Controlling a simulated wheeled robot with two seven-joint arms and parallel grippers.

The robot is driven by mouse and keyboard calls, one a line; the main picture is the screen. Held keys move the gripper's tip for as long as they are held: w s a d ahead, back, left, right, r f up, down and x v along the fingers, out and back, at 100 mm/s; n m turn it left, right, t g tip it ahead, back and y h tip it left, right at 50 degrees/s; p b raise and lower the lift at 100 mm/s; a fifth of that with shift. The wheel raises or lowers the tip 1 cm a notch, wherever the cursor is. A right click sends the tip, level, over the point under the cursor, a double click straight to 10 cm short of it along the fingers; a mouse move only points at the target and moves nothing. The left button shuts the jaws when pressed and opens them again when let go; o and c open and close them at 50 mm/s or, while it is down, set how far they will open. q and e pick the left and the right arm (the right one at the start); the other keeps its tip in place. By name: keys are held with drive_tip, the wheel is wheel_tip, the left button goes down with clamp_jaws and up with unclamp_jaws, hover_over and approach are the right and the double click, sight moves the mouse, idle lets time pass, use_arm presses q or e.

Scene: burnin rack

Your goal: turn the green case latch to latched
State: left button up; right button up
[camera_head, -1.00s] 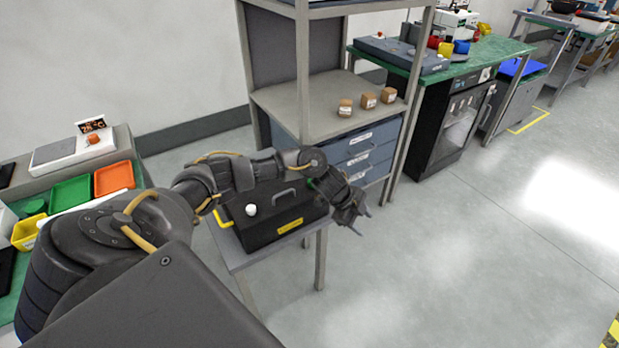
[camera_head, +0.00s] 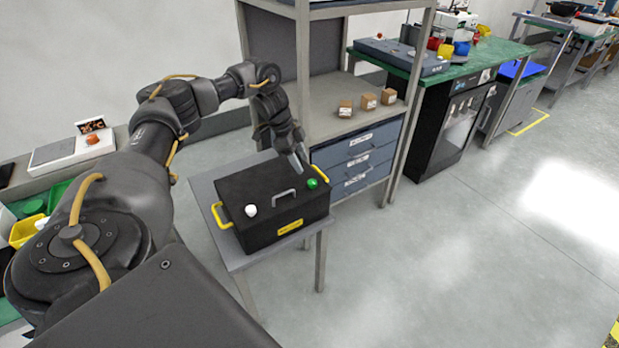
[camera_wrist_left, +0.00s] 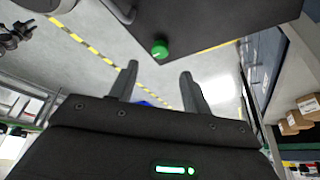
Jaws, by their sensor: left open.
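The black case (camera_head: 272,212) sits on a small grey table, with a grey handle on its lid and yellow handles at its ends. The green latch (camera_head: 312,183) is a round knob on the lid near the right end. A white knob (camera_head: 251,211) sits near the left end. My left gripper (camera_head: 301,164) is open and empty, pointing down just above and behind the green latch, apart from it. In the left wrist view the green latch (camera_wrist_left: 160,49) shows beyond the open fingers (camera_wrist_left: 158,82), between their lines. My right gripper is not in view.
A grey shelf rack (camera_head: 330,95) with small cardboard boxes (camera_head: 368,101) and blue-grey drawers (camera_head: 356,160) stands close behind the case. The small table (camera_head: 205,190) has a bare strip at its left. Open floor lies to the right.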

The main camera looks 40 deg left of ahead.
sight(312, 182)
use_arm(q)
drive_tip(key=x, duration=0.7)
drive_tip(key=shift+w+d+f, duration=0.15)
drive_tip(key=shift+f, duration=0.2)
drive_tip(key=shift+p, duration=0.3)
drive_tip(key=c, duration=1)
